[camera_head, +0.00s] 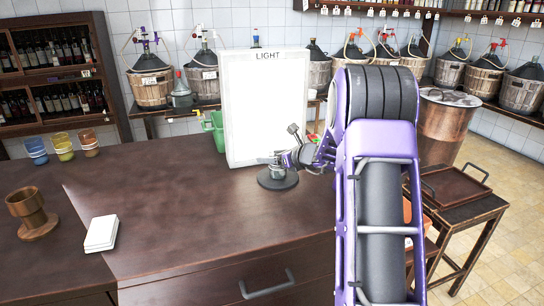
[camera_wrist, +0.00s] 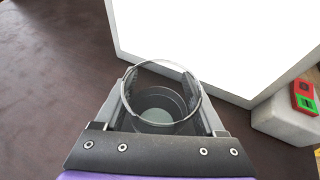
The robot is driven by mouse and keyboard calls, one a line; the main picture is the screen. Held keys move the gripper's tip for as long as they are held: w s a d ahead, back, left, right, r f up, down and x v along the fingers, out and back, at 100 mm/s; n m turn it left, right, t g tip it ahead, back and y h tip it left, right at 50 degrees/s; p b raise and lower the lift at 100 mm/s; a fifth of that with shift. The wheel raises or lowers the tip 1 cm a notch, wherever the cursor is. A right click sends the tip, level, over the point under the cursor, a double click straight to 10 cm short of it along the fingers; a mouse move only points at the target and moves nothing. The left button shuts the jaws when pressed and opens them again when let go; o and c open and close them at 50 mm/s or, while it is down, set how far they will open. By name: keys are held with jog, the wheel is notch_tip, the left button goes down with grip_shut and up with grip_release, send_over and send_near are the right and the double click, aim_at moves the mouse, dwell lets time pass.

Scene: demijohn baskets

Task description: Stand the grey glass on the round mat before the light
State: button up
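The light (camera_head: 265,115) is a tall white panel labelled LIGHT at the back of the counter; it glows white in the wrist view (camera_wrist: 215,40). The round mat (camera_head: 277,182) is a dark disc on the counter before it. My gripper (camera_head: 280,168) is low over the mat. In the wrist view my gripper (camera_wrist: 161,88) has its fingers against both sides of the grey glass (camera_wrist: 158,118), a clear grey tumbler seen from above, upright. In the head view the glass is small and partly hidden by my gripper; I cannot tell whether its base touches the mat.
Blue (camera_head: 36,151), yellow (camera_head: 62,147) and brown (camera_head: 89,143) glasses stand at the counter's back left. A wooden goblet-shaped stand (camera_head: 32,212) and white pads (camera_head: 101,232) are at left. A green jug (camera_head: 215,130) stands beside the light. A grey box with red and green buttons (camera_wrist: 303,97) is right.

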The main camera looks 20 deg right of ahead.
jog(key=o, duration=0.4)
jog(key=shift+c, duration=0.2)
jog(key=shift+r, duration=0.15)
jog(key=shift+s+d+r, duration=0.1)
jog(key=shift+s+r, duration=0.1)
jog(key=shift+s, duration=0.05)
jog(key=p+v, duration=0.1)
jog(key=v, duration=1)
jog(key=shift+s, duration=0.15)
jog(key=shift+r, duration=0.1)
